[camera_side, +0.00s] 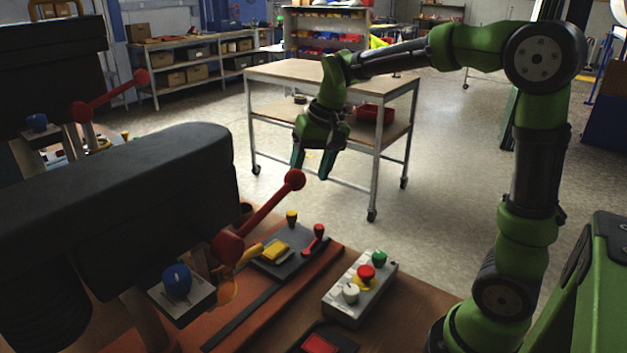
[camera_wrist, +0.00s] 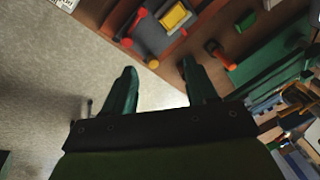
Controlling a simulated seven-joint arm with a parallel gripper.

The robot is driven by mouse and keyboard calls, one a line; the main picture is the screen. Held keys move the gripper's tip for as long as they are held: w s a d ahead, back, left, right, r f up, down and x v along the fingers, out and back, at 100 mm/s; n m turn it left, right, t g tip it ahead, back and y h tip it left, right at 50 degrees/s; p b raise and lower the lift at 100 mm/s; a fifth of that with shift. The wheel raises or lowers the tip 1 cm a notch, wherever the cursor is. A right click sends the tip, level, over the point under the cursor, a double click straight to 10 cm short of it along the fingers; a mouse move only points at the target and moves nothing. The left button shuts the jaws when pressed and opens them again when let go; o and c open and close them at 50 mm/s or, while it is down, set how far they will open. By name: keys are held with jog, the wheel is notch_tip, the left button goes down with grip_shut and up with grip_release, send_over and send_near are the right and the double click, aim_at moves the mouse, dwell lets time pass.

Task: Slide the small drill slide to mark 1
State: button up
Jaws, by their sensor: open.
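A dark plate with a yellow block (camera_side: 275,250) sits on the bench, with a yellow knob (camera_side: 291,217) and a red-knobbed lever (camera_side: 318,236) beside the block. I cannot tell for sure which part is the small drill slide, and no mark 1 is readable. The yellow block (camera_wrist: 175,17) and its grey plate (camera_wrist: 153,38) also show at the top of the wrist view. My gripper (camera_side: 312,165) is open and empty, pointing down in the air above and beyond the plate. Its two fingers (camera_wrist: 159,70) show apart in the wrist view, with floor and the bench edge beyond them.
A large dark machine head (camera_side: 130,190) with a red-balled lever (camera_side: 295,180) and a blue knob (camera_side: 177,279) stands at left. A grey control box (camera_side: 345,312) with green, red and white knobs is nearer my arm. A two-level table (camera_side: 290,72) stands behind.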

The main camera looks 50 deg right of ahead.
jog(key=s+a+n+t+y, duration=0.1)
jog(key=s+a, duration=0.6)
jog(key=s, duration=0.7)
jog(key=shift+s+n+t, duration=0.35)
jog(key=shift+n+t, duration=0.25)
jog(key=shift+t, duration=0.8)
jog(key=shift+c, duration=0.2)
